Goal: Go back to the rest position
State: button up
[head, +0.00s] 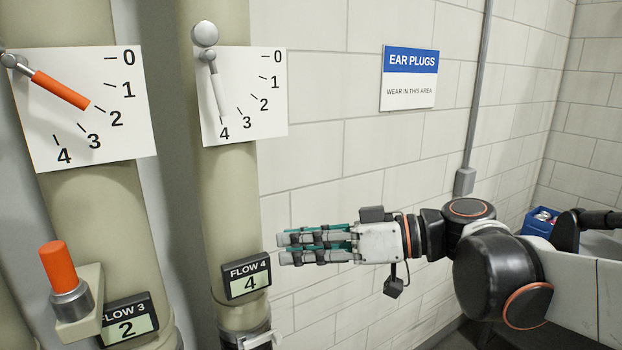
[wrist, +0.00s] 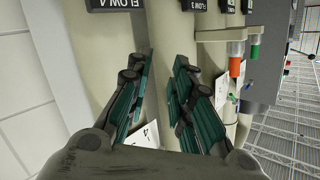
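My gripper (head: 282,249) reaches leftward in the head view, its fingertips just right of the FLOW 4 display (head: 246,279) in the picture. In the wrist view, my gripper (wrist: 165,65) has its two teal-padded fingers apart with nothing held between them. The pale pipe (wrist: 172,30) shows behind the gap. A white lever (head: 217,92) on the right dial plate (head: 270,122) points down near 4, and its display reads 4. An orange-handled lever (head: 62,90) on the left dial plate (head: 130,145) points toward 2. The FLOW 3 display (head: 128,322) reads 2.
An orange knob (head: 59,268) sticks up from a bracket on the left pipe. An EAR PLUGS sign (head: 409,78) and a grey conduit (head: 478,90) are on the block wall. A blue container (head: 541,221) with cans stands at right behind my arm.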

jog(key=s+d+f+m+t+h+b, duration=0.1)
jog(key=s+d+f+m+h+b, duration=0.15)
jog(key=f, duration=0.45)
jog(key=s+d+f+m+h+b, duration=0.1)
jog(key=d+f+m+h+b, duration=0.15)
jog(key=f, duration=0.55)
jog(key=s+d+f+m+t+h+b, duration=0.1)
jog(key=d+f+h+b, duration=0.1)
jog(key=f+b, duration=0.35)
jog(key=s+d+f+m+t+h+b, duration=0.1)
jog(key=s+d+f+m+h+b, duration=0.1)
jog(key=d+f, duration=0.5)
jog(key=s+d+f+m+t+h+b, duration=0.1)
jog(key=s+d+f+m+h+b, duration=0.2)
jog(key=d+f+h+b, duration=0.3)
jog(key=shift+d+f+m, duration=0.5)
jog(key=shift+d+f, duration=0.35)
jog(key=shift+f, duration=1.7)
